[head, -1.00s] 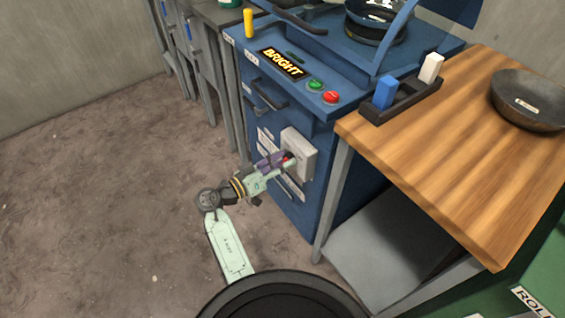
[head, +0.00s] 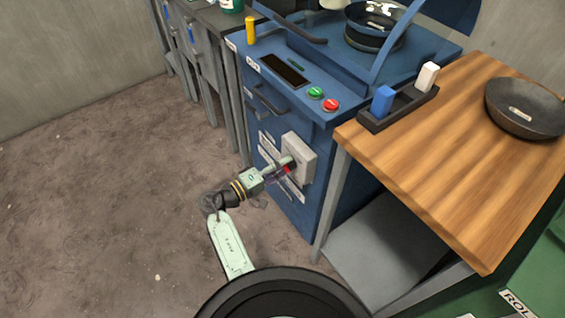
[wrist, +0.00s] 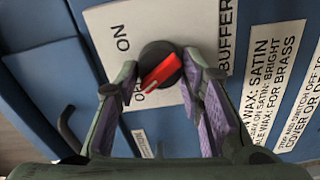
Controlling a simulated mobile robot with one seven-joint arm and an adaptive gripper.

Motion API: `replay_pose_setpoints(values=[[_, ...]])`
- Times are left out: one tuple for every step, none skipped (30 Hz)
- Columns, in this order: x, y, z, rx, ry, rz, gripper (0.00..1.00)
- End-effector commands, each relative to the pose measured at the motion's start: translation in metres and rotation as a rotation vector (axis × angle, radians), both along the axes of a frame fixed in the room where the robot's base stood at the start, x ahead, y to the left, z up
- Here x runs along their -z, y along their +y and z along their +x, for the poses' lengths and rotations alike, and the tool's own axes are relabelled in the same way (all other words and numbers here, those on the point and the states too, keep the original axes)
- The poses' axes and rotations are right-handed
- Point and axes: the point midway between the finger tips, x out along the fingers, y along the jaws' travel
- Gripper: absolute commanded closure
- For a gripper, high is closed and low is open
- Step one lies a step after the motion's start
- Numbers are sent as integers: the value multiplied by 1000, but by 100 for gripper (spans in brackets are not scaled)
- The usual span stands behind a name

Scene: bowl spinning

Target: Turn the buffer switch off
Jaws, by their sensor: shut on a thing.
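The buffer switch is a red bar knob (wrist: 163,72) on a round black base, on a light grey box (head: 301,150) on the blue machine's front. In the wrist view its bar is tilted, with its lower left end by a partly hidden label beginning with "O"; "ON" is readable above it. My gripper (head: 286,167) is at the knob in the head view, its purple-padded fingers on both sides of it in the wrist view (wrist: 161,78). It is shut on the knob. The machine's display (head: 284,70) is dark.
A wooden table (head: 450,170) stands close to the right, holding a dark bowl (head: 525,108) and a black tray (head: 372,121) with a blue and a white block. Green (head: 315,92) and red (head: 331,105) buttons sit on the machine's top. The floor at left is clear.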

Motion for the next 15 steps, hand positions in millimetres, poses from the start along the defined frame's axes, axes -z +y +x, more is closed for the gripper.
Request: replay_pose_setpoints(values=[[-2,0,0,0,24,-18,93],[-2,0,0,0,40,-29,93],[-1,0,0,0,57,-42,93],[-1,0,0,0,71,-52,93],[-1,0,0,0,82,-59,93],[-1,0,0,0,97,-71,93],[-1,0,0,0,107,-78,93],[-1,0,0,0,115,-83,93],[0,0,0,0,126,-92,93],[0,0,0,0,133,-96,93],[0,0,0,0,138,-101,93],[0,0,0,0,146,-106,93],[0,0,0,0,150,-109,93],[0,0,0,0,154,-112,93],[1,0,0,0,158,-115,92]])
